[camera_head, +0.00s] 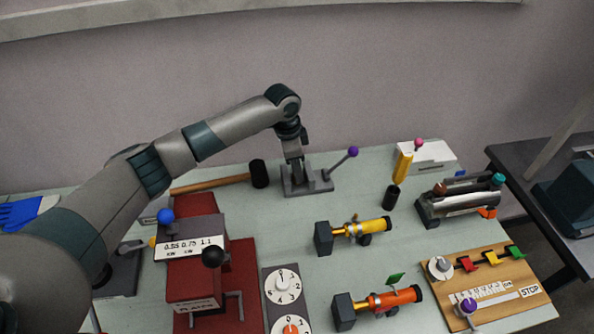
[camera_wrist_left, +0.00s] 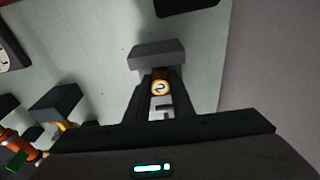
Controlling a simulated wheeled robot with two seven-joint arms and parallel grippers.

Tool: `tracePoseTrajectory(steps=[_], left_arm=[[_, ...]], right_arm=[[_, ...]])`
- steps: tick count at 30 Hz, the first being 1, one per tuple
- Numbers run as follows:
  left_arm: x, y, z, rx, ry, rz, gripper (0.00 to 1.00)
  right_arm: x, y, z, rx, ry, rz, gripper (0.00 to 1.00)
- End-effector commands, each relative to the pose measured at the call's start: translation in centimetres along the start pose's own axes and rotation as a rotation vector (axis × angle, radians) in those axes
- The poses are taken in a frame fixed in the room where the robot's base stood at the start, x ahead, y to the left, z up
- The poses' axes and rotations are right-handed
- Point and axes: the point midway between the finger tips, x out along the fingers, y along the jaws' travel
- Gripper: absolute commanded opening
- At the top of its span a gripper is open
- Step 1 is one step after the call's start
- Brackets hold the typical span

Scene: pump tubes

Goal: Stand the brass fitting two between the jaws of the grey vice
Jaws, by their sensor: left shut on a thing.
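My left gripper (camera_head: 296,172) points down over the grey vice (camera_head: 320,187), which stands at the back of the table with a purple-knobbed lever. In the left wrist view the gripper (camera_wrist_left: 161,95) is shut on the brass fitting two (camera_wrist_left: 160,87), whose round brass end shows a "2". A grey block (camera_wrist_left: 157,56), seemingly part of the vice, lies just beyond the fingertips. The fitting's lower part is hidden, so I cannot tell whether it touches the vice base or how it sits between the jaws. In the head view the fingers hide the fitting. My right gripper is out of view.
A mallet (camera_head: 258,174) lies left of the vice. A yellow tube (camera_head: 403,166) and a dark cup (camera_head: 391,197) stand to its right. A yellow pump (camera_head: 372,228) and an orange pump (camera_head: 392,299) lie in front. A red-based machine (camera_head: 243,289) fills the left front.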

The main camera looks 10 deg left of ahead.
Motion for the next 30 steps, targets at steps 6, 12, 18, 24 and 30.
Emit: tracePoseTrajectory(steps=[6, 12, 18, 24, 30], left_arm=[[0.2, 0.0, 0.0, 0.000, 0.001, 0.000, 0.00], [0.2, 0.0, 0.0, 0.000, 0.000, 0.000, 0.40], [0.1, 0.0, 0.0, 0.000, 0.000, 0.000, 0.40], [-0.7, -0.1, 0.0, 0.000, 0.002, -0.001, 0.40], [-3.1, -0.1, 0.0, 0.001, 0.002, -0.002, 0.40]], right_arm=[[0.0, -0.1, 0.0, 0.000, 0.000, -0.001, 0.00], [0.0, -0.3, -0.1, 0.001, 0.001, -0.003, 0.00], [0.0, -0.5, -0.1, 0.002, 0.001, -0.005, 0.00], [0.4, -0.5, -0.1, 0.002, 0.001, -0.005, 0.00], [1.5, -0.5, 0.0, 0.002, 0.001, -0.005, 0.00]])
